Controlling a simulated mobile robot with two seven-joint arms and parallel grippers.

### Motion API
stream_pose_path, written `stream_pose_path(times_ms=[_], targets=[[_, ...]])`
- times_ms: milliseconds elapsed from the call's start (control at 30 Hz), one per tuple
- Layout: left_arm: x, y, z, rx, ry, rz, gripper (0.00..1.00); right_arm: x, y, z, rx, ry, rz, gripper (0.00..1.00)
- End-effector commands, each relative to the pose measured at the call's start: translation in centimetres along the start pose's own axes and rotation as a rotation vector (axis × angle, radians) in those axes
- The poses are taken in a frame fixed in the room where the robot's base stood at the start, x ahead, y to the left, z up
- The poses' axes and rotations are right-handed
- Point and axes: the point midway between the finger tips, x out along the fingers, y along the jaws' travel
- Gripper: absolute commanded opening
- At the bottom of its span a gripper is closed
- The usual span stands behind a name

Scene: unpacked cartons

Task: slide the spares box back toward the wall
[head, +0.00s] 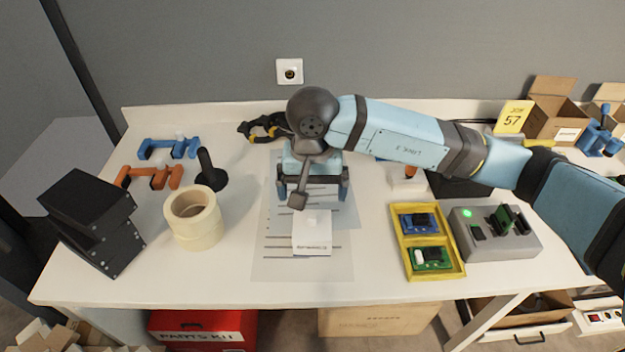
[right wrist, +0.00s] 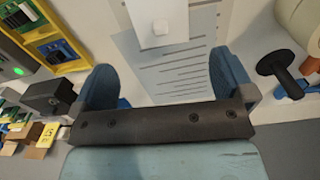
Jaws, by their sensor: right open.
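A white box (head: 312,240) with a small white knob on top and a printed front label, too small to read surely, stands on paper sheets near the table's middle. I take it to be the spares box. It also shows at the top of the right wrist view (right wrist: 158,30). My right gripper (head: 313,190) is open and empty, pointing down on the wall side of the box. In the right wrist view the two blue fingers (right wrist: 164,80) are spread, with the box beyond them and apart from them. My left gripper is not in view.
The grey wall (head: 200,50) rises behind the table's raised back edge. A tape roll (head: 193,218) stands left of the sheets, a yellow tray (head: 461,268) with circuit boards to the right. Black-and-yellow pliers (head: 250,128) lie behind, near the wall.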

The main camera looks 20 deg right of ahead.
Motion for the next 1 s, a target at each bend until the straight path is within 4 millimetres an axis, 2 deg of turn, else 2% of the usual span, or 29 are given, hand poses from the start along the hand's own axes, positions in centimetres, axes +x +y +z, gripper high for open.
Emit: stream_pose_path(times_ms=[300,500,700,1000], targets=[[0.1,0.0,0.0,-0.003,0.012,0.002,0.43,6.5,0.0,0.1,0.002,-0.005,0.001,1.0],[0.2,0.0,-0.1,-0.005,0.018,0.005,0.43,9.8,0.0,0.1,0.002,-0.003,0.001,1.0],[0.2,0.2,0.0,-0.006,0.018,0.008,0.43,11.4,0.0,0.1,0.001,-0.002,0.001,1.0],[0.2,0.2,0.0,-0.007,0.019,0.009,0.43,11.7,0.0,0.0,0.001,-0.001,0.0,1.0]])
